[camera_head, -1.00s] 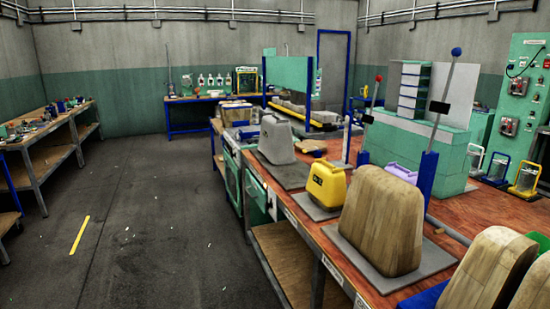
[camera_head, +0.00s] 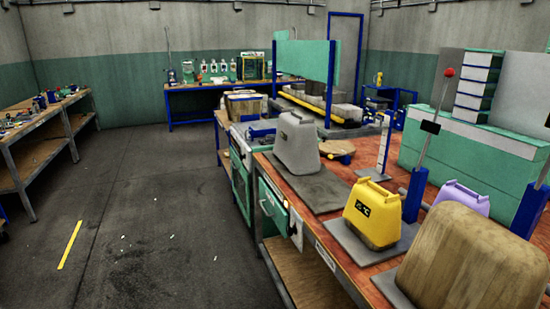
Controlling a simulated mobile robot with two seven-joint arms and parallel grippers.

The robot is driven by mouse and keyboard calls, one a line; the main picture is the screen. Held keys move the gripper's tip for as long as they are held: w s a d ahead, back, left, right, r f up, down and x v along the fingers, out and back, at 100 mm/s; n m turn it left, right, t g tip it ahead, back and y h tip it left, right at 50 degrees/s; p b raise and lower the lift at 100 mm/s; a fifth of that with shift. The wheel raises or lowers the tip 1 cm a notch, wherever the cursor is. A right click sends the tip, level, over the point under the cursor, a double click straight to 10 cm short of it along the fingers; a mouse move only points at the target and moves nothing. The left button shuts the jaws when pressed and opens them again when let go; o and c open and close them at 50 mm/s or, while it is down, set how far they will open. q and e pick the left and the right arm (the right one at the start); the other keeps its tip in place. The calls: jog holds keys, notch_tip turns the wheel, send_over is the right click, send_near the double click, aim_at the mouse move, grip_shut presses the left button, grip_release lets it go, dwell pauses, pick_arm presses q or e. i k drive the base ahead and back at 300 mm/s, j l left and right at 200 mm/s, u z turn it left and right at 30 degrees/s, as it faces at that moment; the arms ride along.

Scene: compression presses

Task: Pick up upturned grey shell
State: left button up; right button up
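A grey shell (camera_head: 297,146) stands on a dark mat (camera_head: 318,191) near the left edge of the red-brown workbench. It is wider at the bottom than at the top. Neither of my grippers shows in the head view, so I cannot see their state or where they are relative to the shell.
A yellow shell (camera_head: 372,215) on a grey plate, a large wooden block (camera_head: 475,265) and a purple shell (camera_head: 462,200) stand nearer on the bench. Blue-based lever posts (camera_head: 415,192) rise at the right.

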aim_at(297, 146)
jog(key=i+j, duration=0.15)
jog(key=i, duration=0.35)
jog(key=i+j, duration=0.2)
jog(key=i, duration=0.25)
jog(key=i+j, duration=0.15)
jog(key=i, duration=0.35)
jog(key=j+u, duration=0.05)
